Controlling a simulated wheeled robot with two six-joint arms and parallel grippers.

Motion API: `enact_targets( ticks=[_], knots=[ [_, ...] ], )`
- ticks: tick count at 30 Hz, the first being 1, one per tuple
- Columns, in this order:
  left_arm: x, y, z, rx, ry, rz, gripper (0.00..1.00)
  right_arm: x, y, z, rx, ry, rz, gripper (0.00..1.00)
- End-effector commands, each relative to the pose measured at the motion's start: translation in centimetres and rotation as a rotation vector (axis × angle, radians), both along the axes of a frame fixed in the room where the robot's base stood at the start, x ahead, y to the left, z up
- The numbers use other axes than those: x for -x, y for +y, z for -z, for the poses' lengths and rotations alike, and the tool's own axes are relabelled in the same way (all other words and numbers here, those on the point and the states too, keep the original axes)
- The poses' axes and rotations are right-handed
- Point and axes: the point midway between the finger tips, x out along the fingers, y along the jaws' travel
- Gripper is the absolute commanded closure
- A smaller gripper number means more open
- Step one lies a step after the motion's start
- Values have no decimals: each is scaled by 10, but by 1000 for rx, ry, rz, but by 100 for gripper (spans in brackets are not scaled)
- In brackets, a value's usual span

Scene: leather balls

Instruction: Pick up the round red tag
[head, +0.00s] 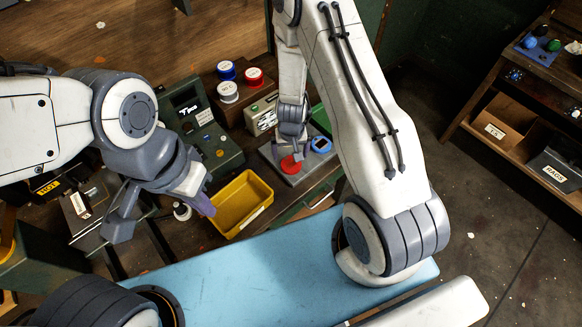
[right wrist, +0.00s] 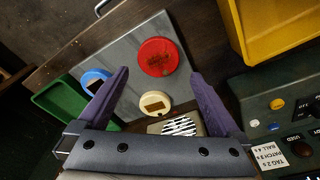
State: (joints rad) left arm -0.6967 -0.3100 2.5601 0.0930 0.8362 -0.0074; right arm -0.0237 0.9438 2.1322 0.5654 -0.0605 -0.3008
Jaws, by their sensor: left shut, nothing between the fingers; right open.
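The round red tag (head: 291,165) lies on a grey board (head: 312,171) in the head view, just below my right gripper (head: 291,147). In the right wrist view the red tag (right wrist: 158,57) is ahead and between the lines of the open purple fingers of my right gripper (right wrist: 160,75), which hold nothing. A round blue tag (right wrist: 96,81) and a round cream tag (right wrist: 155,103) lie on the same board. The blue tag also shows in the head view (head: 321,145). My left gripper (head: 200,203) is shut and empty, left of the yellow bin.
A yellow bin (head: 241,203) stands left of the board. A green tray (right wrist: 60,108) borders the board. A dark green box with labels (head: 200,125) and several round-lidded containers (head: 228,92) stand behind. A shelf (head: 520,110) is at the far right.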

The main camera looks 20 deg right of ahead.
Motion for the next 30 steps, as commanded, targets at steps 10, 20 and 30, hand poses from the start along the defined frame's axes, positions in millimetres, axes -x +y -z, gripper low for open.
enact_targets(
  ticks=[10,20,30],
  knots=[
    [0,0,31,0,0,0,100,-3,-4,49,0,1,-1,0],
    [0,0,31,0,0,-1,100,-6,-4,62,-1,0,-1,0],
    [0,0,31,0,0,-1,100,-6,-4,62,-1,0,-1,70]
  ],
)
